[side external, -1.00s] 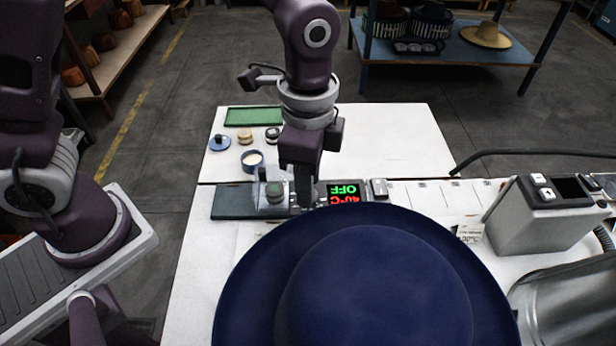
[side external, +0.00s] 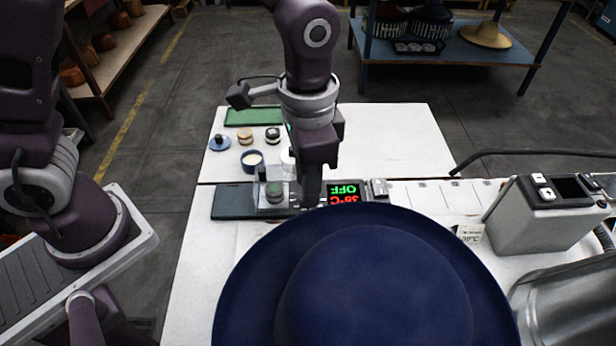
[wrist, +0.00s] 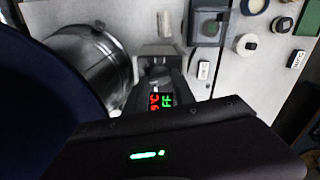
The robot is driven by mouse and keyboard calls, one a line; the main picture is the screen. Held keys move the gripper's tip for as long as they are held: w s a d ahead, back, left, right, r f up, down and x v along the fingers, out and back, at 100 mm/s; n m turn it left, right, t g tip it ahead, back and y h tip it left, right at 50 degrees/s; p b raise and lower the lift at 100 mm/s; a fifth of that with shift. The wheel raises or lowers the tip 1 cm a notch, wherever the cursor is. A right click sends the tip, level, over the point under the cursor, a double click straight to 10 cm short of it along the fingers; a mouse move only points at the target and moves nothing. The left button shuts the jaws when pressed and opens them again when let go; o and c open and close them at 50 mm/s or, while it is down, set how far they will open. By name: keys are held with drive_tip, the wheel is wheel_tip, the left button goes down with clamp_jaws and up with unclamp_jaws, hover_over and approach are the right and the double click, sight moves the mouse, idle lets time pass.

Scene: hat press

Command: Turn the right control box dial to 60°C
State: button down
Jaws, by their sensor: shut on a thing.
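The control box display (side external: 347,193) reads OFF in green and a red temperature in the high thirties °C, upside down in the side view; its last digit is hard to read. It also shows in the wrist view (wrist: 159,102), partly cut off by a dark body. My gripper (side external: 309,203) points down just left of the display and is shut on the dial. The dial itself is hidden by my fingers and the hat brim. The fingertips cannot be made out in the wrist view.
A large navy hat (side external: 375,280) stands close in front of the control box. A clear-guarded unit (side external: 274,190) is just left of my gripper. A grey box (side external: 540,215) stands at right. Small round pots and a green tray (side external: 252,117) lie behind on the white table (side external: 400,135).

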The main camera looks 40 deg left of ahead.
drive_tip(key=n, duration=1.2)
drive_tip(key=shift+n, duration=0.3)
idle(0.4)
drive_tip(key=c, duration=1)
unclamp_jaws()
drive_tip(key=shift+c, duration=0.2)
drive_tip(key=shift+r, duration=0.15)
wheel_tip(320, 180, up, 7)
drive_tip(key=shift+f, duration=0.1)
